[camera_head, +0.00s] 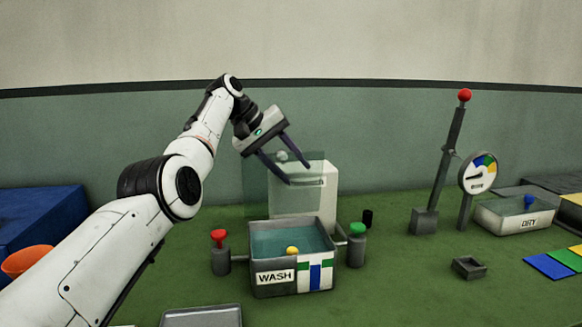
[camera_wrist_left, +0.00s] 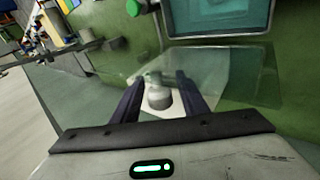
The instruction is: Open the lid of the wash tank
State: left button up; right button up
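The wash tank (camera_head: 276,290) is a grey box labelled WASH, with bluish water and a yellow ball (camera_head: 292,250) inside. Its top is uncovered in the head view. The lid (camera_head: 257,190) is a clear panel standing roughly upright behind the tank; it also shows in the left wrist view (camera_wrist_left: 225,80). A pale knob (camera_head: 282,156) is on the lid. My left gripper (camera_head: 298,174) is at the lid, above and behind the tank. In the left wrist view its fingers are apart, with the knob (camera_wrist_left: 158,98) between them and gaps at both sides. My right gripper is out of view.
A red-topped post (camera_head: 219,255) and a green-topped post (camera_head: 357,245) flank the tank. A white block (camera_head: 318,205) stands behind it. To the right are a tall red-knobbed lever (camera_head: 447,160), a dial (camera_head: 478,173) and the DRY tank (camera_head: 510,218). A grey tray (camera_head: 202,316) lies in front.

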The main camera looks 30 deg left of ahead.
pick_arm(q)
jog(key=v, duration=1)
jog(key=shift+r, duration=0.2)
